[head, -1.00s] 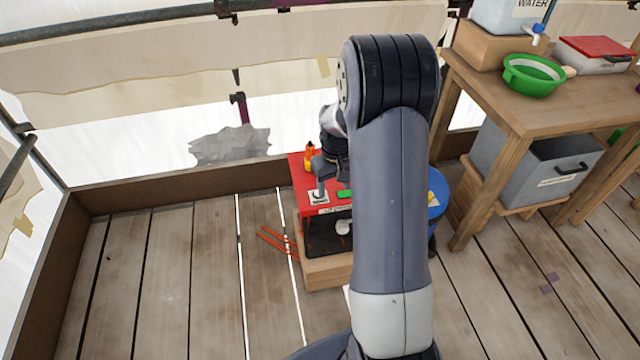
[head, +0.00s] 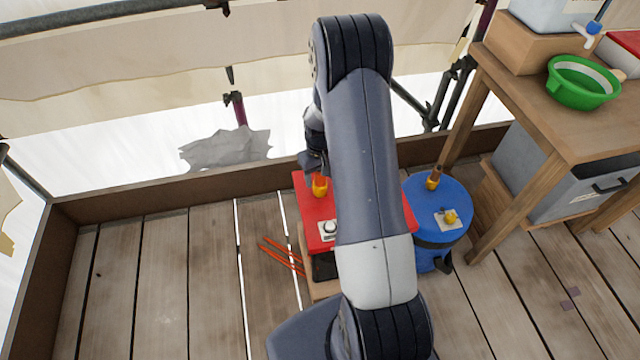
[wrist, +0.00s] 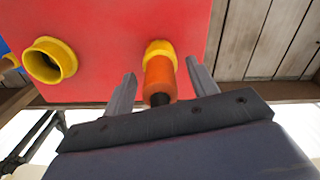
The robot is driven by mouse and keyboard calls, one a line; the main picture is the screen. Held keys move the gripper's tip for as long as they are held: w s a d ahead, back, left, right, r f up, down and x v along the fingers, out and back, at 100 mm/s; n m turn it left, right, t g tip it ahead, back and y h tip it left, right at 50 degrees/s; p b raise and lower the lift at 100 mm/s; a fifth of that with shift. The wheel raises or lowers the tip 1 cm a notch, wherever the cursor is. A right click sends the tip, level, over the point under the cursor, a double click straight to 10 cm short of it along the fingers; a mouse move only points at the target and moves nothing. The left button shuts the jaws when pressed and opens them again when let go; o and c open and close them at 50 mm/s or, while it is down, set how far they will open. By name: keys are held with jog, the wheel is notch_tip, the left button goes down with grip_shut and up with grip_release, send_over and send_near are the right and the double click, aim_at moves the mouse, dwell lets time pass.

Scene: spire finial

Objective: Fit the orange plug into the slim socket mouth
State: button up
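The orange plug (wrist: 159,75) stands on the red box top (wrist: 110,25), with a yellow ring at its far end and a dark tip towards my gripper. I cannot tell whether the ring is its collar or a socket. My gripper (wrist: 160,88) is open, one finger on each side of the plug with gaps showing. In the head view the plug (head: 320,187) is beside my gripper (head: 313,164), partly hidden by my arm. A wide-looking yellow socket mouth (wrist: 50,61) is left of it in the wrist view. I cannot tell which mouth is the slim one.
A blue drum (head: 425,199) stands right of the red box, with a yellow fitting holding a brown piece (head: 433,179) and another yellow fitting (head: 449,217). A wooden table (head: 530,120) bears a green basin (head: 582,82). Orange sticks (head: 281,256) lie on the planks; floor at left is clear.

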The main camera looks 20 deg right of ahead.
jog(key=shift+c, duration=0.5)
jog(key=c, duration=1)
jog(key=shift+c, duration=0.2)
jog(key=shift+r, duration=0.15)
